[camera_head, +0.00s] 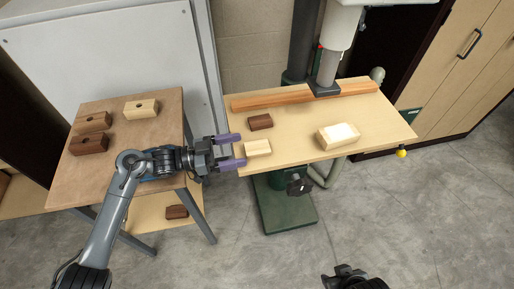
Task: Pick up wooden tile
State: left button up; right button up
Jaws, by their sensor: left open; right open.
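My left gripper (232,151) is open and empty, its two purple fingers pointing right at the left edge of the drill press table. A pale wooden tile (258,148) lies on that table just beyond the fingertips. A dark brown wooden tile (260,122) lies behind it, further up and apart from the fingers. A larger pale block (338,136) sits on the right part of the same table. My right gripper (350,275) is at the bottom edge, partly cut off, away from the tiles; its fingers do not show clearly.
The drill press table (290,160) has a long wooden fence (300,96) along its back, with the drill column behind. A brown side table (120,170) at left holds pale and dark tiles with holes. A dark tile (177,212) lies on its lower shelf.

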aim_at(249, 149)
pick_arm(q)
jog(key=d, duration=0.4)
jog(key=shift+w+d, duration=0.2)
jog(key=shift+w, duration=0.05)
jog(key=c, duration=1)
jog(key=shift+c, duration=0.2)
